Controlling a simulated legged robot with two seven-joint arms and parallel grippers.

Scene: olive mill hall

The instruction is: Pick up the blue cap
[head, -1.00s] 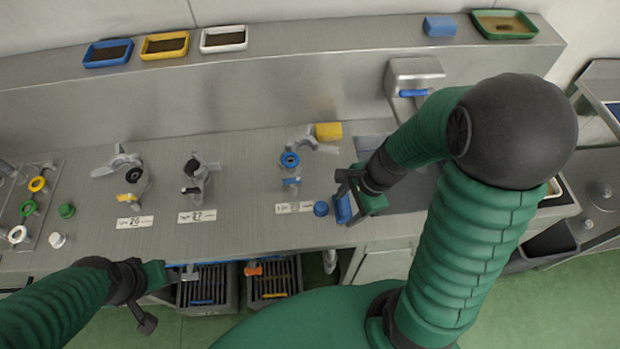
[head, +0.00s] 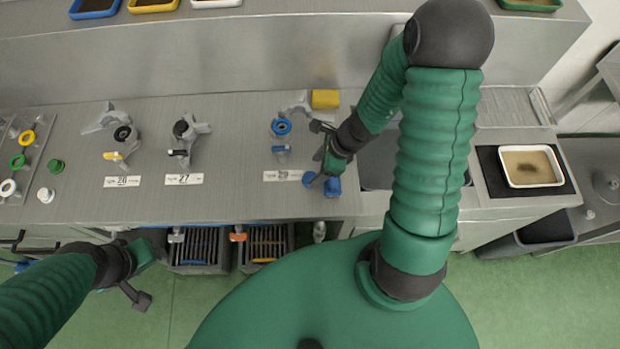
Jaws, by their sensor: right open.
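The blue cap (head: 309,179), small and round, stands on the steel bench right of the label "29". A blue block (head: 333,187) lies just right of it. My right gripper (head: 318,172) is open, pointing down at the cap; its dark finger partly covers the cap and the gap to the block. I cannot tell whether it touches the cap. My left gripper (head: 143,275) is in front of the bench at lower left, away from the cap; its jaw opening is unclear.
A valve with a blue ring (head: 281,127) stands behind the cap, and a yellow block (head: 325,99) farther back. Other valves, a green cap (head: 55,166) and a white cap (head: 46,195) are at left. Dark crates (head: 199,249) sit below the bench edge.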

